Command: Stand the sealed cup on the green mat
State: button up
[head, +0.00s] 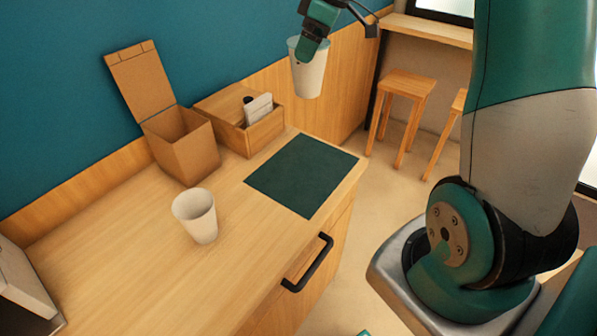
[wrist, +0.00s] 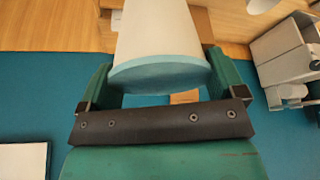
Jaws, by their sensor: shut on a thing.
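My gripper (head: 311,50) is shut on a white cup (head: 309,78), held in the air near the top of the head view. The wrist view shows the held cup (wrist: 158,38) between the two fingers, with a flat pale blue cover over its wide end, nearest the palm. In the head view the cup hangs roughly upright, narrow end down. The dark green mat (head: 302,176) lies flat on the counter, bare, below and apart from the cup.
A second white cup (head: 199,221) stands on the wooden counter (head: 130,250) left of the mat. An open cardboard box (head: 186,148) and a wooden holder (head: 262,130) with items stand behind. A black handle (head: 308,264) is on the counter front. Stools (head: 404,90) stand beyond.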

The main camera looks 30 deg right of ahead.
aim_at(306, 66)
jog(key=b+x, duration=0.4)
jog(key=x, duration=0.1)
jog(key=shift+s+d+f, duration=0.35)
jog(key=shift+s, duration=0.05)
notch_tip(306, 66, down, 20)
jog(key=p, duration=0.2)
